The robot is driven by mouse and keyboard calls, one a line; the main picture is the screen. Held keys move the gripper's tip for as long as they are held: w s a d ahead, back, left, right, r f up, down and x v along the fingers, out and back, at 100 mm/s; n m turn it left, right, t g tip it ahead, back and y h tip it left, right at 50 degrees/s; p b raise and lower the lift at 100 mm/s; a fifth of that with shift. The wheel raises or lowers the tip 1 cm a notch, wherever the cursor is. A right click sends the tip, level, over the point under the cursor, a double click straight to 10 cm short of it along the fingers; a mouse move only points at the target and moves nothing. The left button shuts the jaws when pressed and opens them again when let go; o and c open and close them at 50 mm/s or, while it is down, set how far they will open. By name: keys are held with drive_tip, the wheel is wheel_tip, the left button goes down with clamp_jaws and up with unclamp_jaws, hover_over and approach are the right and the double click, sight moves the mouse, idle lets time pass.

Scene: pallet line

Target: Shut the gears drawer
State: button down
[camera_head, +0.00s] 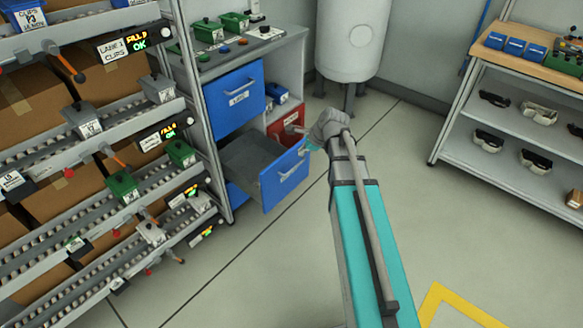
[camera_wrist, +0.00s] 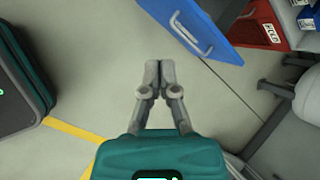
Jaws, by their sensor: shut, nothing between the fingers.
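An open blue drawer (camera_head: 285,180) sticks out of the grey cabinet beside the rack, below a shut blue drawer. Its grey inside shows and looks empty. I cannot read a gears label on it. Its front and pale handle also show at the top of the wrist view (camera_wrist: 222,42). My gripper (camera_wrist: 160,66) is shut and empty, with its fingertips together over the floor, apart from the drawer front in the wrist view. In the head view my gripper (camera_head: 311,147) is by the drawer's right end, partly hidden by my wrist.
The upper blue drawer (camera_head: 235,98) is shut. A red bin (camera_head: 287,124) sits in an open cubby right of the drawers. A white tank (camera_head: 352,38) stands behind. A roller rack (camera_head: 95,140) is at left, a shelf bench (camera_head: 515,115) at right. Floor in front is clear.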

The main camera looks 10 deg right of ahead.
sight(285, 159)
drive_tip(key=w+d+f+m+t+b, duration=0.2)
drive_tip(key=w+d+f+m+b, duration=0.3)
drive_tip(key=f+m+b, duration=0.4)
drive_tip(key=shift+w+d+f+t+y+b, duration=0.35)
drive_tip(key=shift+w+f+b, duration=0.45)
drive_tip(key=shift+b, duration=0.5)
drive_tip(key=shift+w, duration=0.15)
drive_tip(key=b+x, duration=0.2)
drive_tip(key=x, duration=0.2)
drive_tip(key=r+b+x, duration=0.1)
drive_tip(key=b+x, duration=0.1)
drive_tip(key=x, duration=0.2)
drive_tip(key=w+a+b+x, duration=0.1)
drive_tip(key=b+x, duration=0.2)
drive_tip(key=x, duration=0.1)
drive_tip(key=shift+w+a+r, duration=0.1)
drive_tip(key=shift+r, duration=0.25)
drive_tip(key=shift+w+a, duration=0.3)
drive_tip(key=shift+w, duration=0.05)
